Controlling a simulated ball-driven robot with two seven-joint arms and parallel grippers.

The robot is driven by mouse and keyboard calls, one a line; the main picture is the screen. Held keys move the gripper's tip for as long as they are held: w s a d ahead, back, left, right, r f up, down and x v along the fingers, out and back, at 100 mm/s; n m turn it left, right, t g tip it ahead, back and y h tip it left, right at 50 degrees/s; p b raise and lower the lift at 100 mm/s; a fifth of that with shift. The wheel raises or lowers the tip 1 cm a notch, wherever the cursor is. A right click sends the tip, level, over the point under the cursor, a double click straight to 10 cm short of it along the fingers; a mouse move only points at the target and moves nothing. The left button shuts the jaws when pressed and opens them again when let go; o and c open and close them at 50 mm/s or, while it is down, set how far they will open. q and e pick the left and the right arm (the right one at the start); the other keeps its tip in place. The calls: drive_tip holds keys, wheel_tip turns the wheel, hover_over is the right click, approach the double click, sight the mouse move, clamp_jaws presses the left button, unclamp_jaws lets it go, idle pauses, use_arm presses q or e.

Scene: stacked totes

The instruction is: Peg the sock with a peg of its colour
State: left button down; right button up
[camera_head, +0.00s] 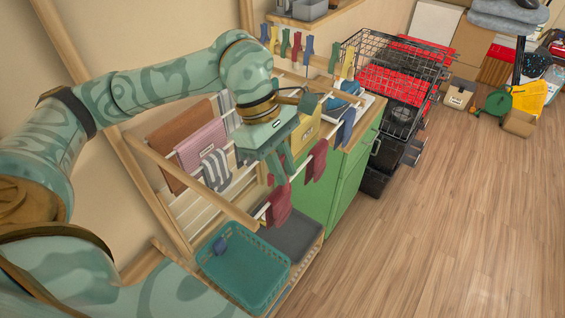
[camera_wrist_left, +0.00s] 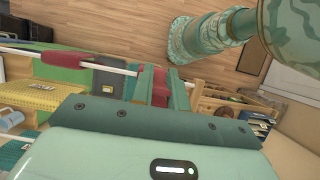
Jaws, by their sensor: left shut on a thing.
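A dark red sock (camera_head: 279,206) hangs at the near end of the front white rod of the drying rack. My left gripper (camera_head: 277,177) is directly above it, with its fingers at the sock's upper part. In the left wrist view the gripper (camera_wrist_left: 161,88) is closed on dark red cloth, which looks like this sock; the fingers hide part of it. Several coloured pegs clip to the rail at the back, among them a red peg (camera_head: 297,45), a blue peg (camera_head: 308,50) and a yellow peg (camera_head: 347,65). My right gripper is not in view.
Another dark red cloth (camera_head: 317,160) hangs farther along the rod. A striped sock (camera_head: 216,170) and a pink towel (camera_head: 203,146) hang behind. A teal basket (camera_head: 240,285) stands below. A green cabinet (camera_head: 352,182) is to the right, with open floor beyond.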

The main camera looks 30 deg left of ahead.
use_arm(q)
drive_tip(key=shift+f+b, duration=1.45)
drive_tip(key=shift+f, duration=0.35)
drive_tip(key=c, duration=1.3)
unclamp_jaws()
drive_tip(key=shift+r, duration=0.1)
drive_tip(key=v, duration=1.6)
drive_tip(key=shift+b, duration=0.3)
